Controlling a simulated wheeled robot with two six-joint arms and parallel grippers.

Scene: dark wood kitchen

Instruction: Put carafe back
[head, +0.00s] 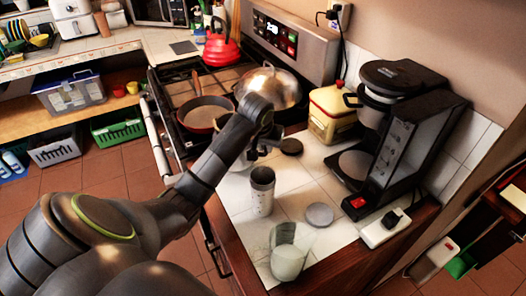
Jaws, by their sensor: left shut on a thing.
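The coffee maker (423,128) stands at the right of the white tiled counter, with its lid on top and its round hot plate (355,165) bare. A part with a black handle (352,100) sits under its lid. My left gripper (254,150) is left of the coffee maker, low over the counter. It is shut on the carafe (241,162), which is mostly hidden behind my wrist; only a pale, glassy part shows. I cannot tell whether it touches the counter. My right gripper is not in view.
A steel mug (262,192), a grey lid (319,214) and a glass with pale liquid (289,259) stand in front. A black disc (290,146) and a yellow canister (332,113) are behind. A power strip (385,229) lies near the right edge. The stove (206,113) is further back.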

